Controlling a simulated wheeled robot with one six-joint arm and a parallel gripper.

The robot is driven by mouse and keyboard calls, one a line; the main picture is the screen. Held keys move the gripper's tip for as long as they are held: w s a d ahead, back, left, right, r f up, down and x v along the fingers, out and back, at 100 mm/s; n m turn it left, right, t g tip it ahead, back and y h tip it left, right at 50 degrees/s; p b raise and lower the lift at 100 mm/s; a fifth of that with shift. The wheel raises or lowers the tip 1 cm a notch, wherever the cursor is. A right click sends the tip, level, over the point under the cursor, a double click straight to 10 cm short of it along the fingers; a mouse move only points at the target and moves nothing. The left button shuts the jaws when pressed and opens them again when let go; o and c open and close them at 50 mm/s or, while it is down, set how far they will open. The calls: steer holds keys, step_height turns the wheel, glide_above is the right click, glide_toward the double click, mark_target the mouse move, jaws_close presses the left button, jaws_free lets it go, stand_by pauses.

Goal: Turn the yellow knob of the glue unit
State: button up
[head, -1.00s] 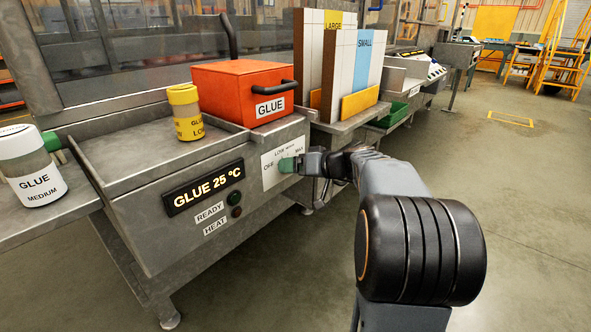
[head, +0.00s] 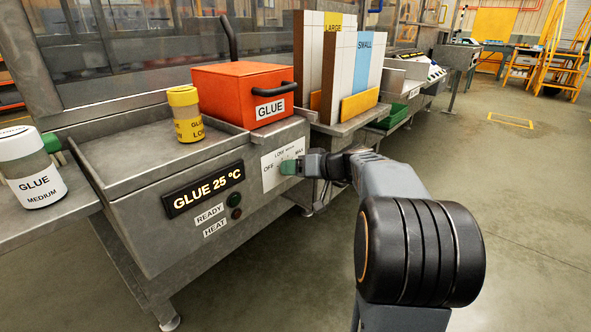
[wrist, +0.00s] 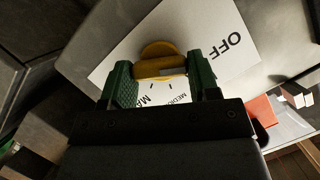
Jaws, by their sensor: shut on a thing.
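The yellow knob (wrist: 160,67) shows in the wrist view as a round disc with a raised bar. My gripper (wrist: 160,72) has its green fingers on either side of the bar and is shut on it. In the head view my gripper (head: 288,167) is at the white dial plate (head: 270,172) on the front of the glue unit (head: 150,228), and the knob is hidden behind the fingers. The plate reads OFF, LOW, MAX, and MEDIUM shows in the wrist view. The display (head: 203,189) reads GLUE 25 °C.
An orange-red GLUE box (head: 235,90) and a yellow-lidded jar (head: 186,114) stand on the unit. A white GLUE MEDIUM jar (head: 31,170) stands at left. Boards labelled LARGE and SMALL (head: 368,62) stand to the right.

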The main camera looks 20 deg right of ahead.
steer(key=shift+w+d+f+m+t+y+p, duration=0.1)
steer(key=shift+m+t+y+p, duration=0.6)
steer(key=shift+m, duration=1.45)
steer(key=shift+s+d+f+m+g+y+p, duration=0.2)
steer(key=shift+m+y, duration=0.95)
steer(key=shift+m, duration=1.05)
steer(key=shift+w+a+f+m+t+y+p, duration=0.15)
steer(key=shift+m+t+y+p, duration=0.6)
steer(key=shift+m, duration=1.4)
steer(key=o, duration=0.9)
steer(key=shift+g, duration=0.25)
steer(key=p+v, duration=0.1)
steer(key=v, duration=0.6)
steer(key=p+v, duration=0.1)
steer(key=v, duration=0.5)
steer(key=shift+s+d+f, duration=0.2)
steer(key=shift+d+f, duration=0.1)
steer(key=shift+d, duration=0.05)
